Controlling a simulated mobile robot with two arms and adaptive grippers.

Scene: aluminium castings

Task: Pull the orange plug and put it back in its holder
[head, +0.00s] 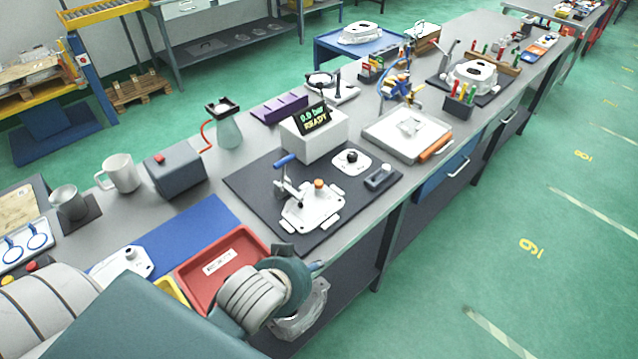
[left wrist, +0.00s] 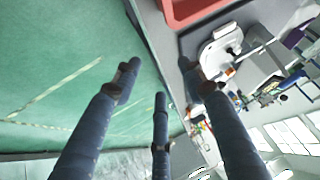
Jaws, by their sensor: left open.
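The orange plug (head: 319,183) stands upright on a white casting (head: 302,215) on the dark mat. A toggle clamp (head: 284,190) stands at the casting's left side. A white plate with a dark round socket (head: 351,161) lies just behind; I cannot tell for sure that it is the plug's holder. My left gripper (head: 300,262) is at the front table edge, in front of the casting and apart from it. In the left wrist view its three dark fingers (left wrist: 160,82) are spread, with nothing between them. The casting (left wrist: 213,48) shows there beyond the fingers. My right gripper is not in view.
A red tray (head: 205,284) lies beside my left gripper. A grey box with a READY display (head: 315,140) stands behind the mat (head: 255,183). A small grey block (head: 380,178) sits at the mat's right. A grey casting (head: 305,312) shows below the table edge.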

